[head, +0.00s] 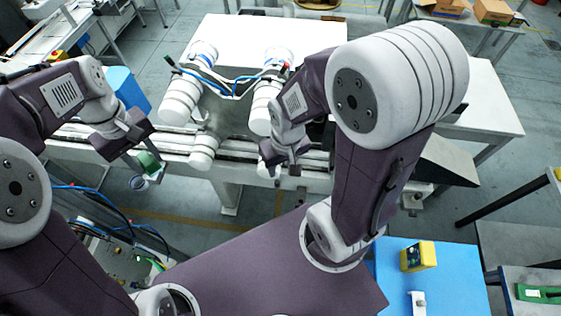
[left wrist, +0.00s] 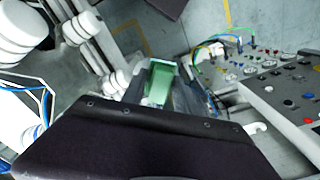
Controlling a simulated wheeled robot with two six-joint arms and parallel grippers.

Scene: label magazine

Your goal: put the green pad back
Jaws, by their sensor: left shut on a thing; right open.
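The green pad (head: 149,161) is held at the tip of my left gripper (head: 143,158), above the near edge of the conveyor-like rail on the left. In the left wrist view the green pad (left wrist: 160,82) shows between the fingers, with its lower part hidden by the dark gripper body. My right gripper (head: 283,165) is open, near the middle of the rail, with nothing seen between its fingers. A small round grey cup-like part (head: 139,183) sits just below and left of the pad; I cannot tell whether they touch.
A control panel with buttons (left wrist: 282,88) is at the right in the left wrist view. A blue table (head: 453,285) with a yellow box (head: 418,256) is at the lower right.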

